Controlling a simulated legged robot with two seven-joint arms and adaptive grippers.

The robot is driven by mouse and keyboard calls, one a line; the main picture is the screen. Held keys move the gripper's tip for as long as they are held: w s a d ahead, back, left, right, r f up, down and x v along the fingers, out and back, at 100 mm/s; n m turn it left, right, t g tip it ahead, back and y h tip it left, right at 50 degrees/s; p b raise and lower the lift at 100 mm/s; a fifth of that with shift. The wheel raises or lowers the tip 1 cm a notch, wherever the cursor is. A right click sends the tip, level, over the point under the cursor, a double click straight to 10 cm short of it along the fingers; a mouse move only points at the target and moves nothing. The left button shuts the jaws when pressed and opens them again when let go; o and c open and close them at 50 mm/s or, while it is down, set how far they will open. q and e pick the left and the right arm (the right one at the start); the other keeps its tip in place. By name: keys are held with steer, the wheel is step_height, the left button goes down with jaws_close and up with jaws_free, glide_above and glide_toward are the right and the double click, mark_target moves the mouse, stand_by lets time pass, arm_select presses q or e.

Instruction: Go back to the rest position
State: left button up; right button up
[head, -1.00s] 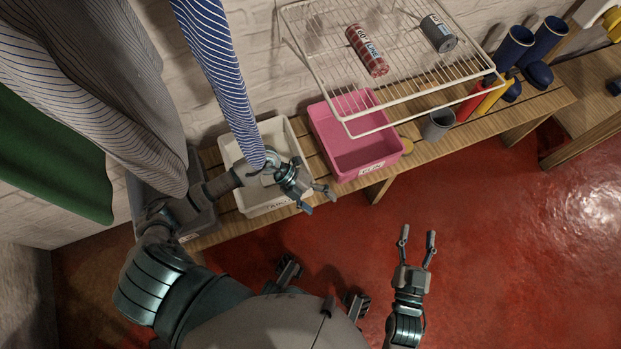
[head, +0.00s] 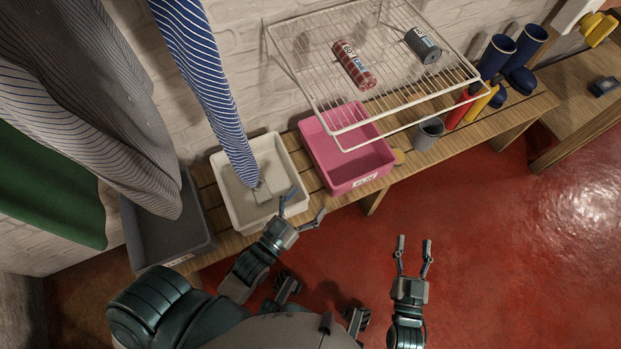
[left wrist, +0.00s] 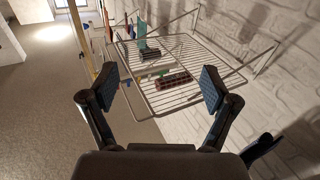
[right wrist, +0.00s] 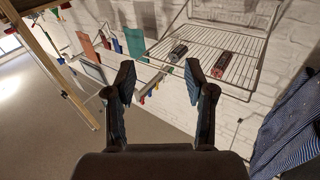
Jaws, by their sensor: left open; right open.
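My left gripper (head: 301,207) is open and empty in the head view, just in front of the white bin (head: 295,172) on the wooden bench. In the left wrist view its fingers (left wrist: 153,90) are spread with nothing between them. My right gripper (head: 413,245) is open and empty over the red floor, below the bench. In the right wrist view its fingers (right wrist: 160,85) are apart, with nothing held.
A pink bin (head: 348,178) and a dark grey bin (head: 135,232) stand on the bench (head: 455,140). A striped tie (head: 205,80) hangs into the white bin. The red floor (head: 480,270) is clear.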

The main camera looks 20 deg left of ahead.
arm_select(q)
steer(key=shift+d, duration=0.1)
